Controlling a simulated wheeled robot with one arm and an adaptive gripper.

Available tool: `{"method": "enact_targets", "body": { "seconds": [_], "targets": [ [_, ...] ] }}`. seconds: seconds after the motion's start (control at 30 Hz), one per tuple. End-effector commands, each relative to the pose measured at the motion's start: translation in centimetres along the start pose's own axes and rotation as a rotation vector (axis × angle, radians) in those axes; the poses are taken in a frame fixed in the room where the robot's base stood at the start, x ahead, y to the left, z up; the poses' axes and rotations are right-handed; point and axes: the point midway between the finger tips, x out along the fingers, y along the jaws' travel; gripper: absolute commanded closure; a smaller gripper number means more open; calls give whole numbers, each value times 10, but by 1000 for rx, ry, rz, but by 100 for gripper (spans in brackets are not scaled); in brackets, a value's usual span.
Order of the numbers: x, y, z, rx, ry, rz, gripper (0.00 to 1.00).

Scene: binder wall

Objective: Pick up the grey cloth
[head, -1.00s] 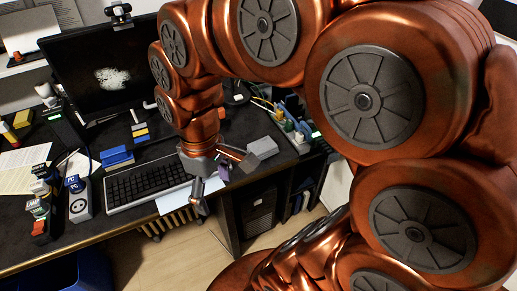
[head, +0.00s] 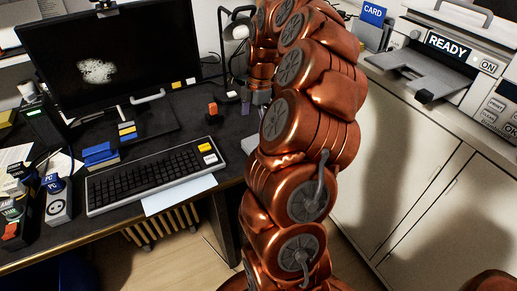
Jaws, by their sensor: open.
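A light grey flat-sided piece (head: 249,143) shows at the right end of the desk, mostly hidden behind my arm. It may be the grey cloth, but I cannot tell for sure. My gripper (head: 250,104) is open, above the desk's right rear part, behind that grey piece in the picture. My own arm covers much of it, so its fingertips are hard to make out. I see no cloth held in it.
The desk holds a keyboard (head: 155,176), a monitor (head: 105,60), blue books (head: 100,155), a small orange-topped object (head: 213,109) and a lamp (head: 238,32). A printer (head: 452,62) stands on white cabinets (head: 400,165) at right. Floor shows below the desk.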

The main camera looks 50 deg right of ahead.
Motion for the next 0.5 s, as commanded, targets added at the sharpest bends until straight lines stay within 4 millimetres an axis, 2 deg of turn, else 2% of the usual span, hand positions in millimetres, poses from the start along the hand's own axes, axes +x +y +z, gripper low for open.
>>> {"method": "enact_targets", "body": {
  "seconds": [0.03, 0.17, 0.5],
  "targets": [
    [6, 1, 10, -8, -1, 0, 0],
    [12, 2, 24, -26, -3, 1, 0],
    [37, 1, 25, -30, -3, 1, 0]
  ]
}}
